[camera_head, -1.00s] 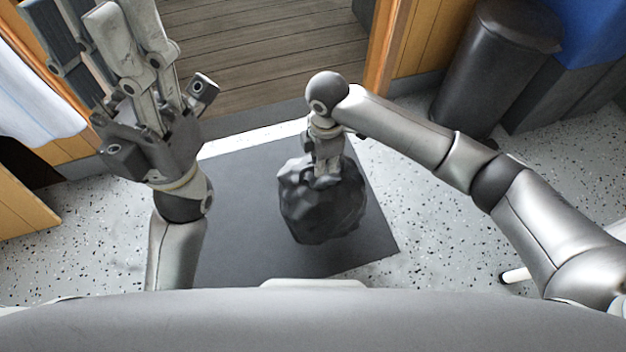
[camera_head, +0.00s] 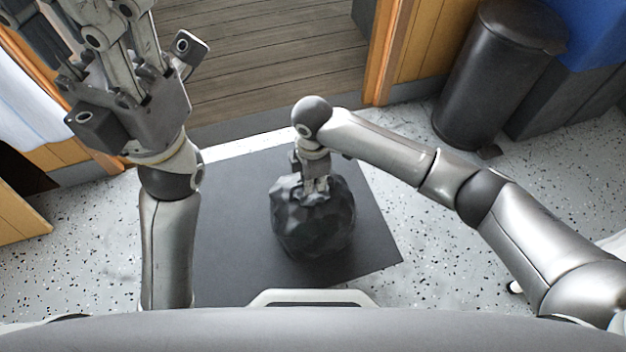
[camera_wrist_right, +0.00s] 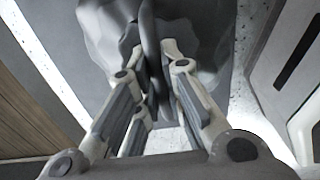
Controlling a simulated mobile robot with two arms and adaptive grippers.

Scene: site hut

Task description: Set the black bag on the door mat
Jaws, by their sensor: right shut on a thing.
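The black bag (camera_head: 312,222) is a crumpled dark lump in the head view, over the dark grey door mat (camera_head: 230,262). My right gripper (camera_head: 316,188) is shut on the top of the bag from above. In the right wrist view the fingers (camera_wrist_right: 158,90) pinch a dark upright neck of the bag (camera_wrist_right: 205,35). I cannot tell whether the bag's underside touches the mat. My left gripper (camera_head: 125,50) is raised at the upper left, away from the bag; its fingertips run out of the picture.
A black bin (camera_head: 495,75) stands at the upper right by a blue thing (camera_head: 595,35). An open doorway with a plank floor (camera_head: 270,65) lies beyond the mat. Speckled floor (camera_head: 405,225) is clear right of the mat.

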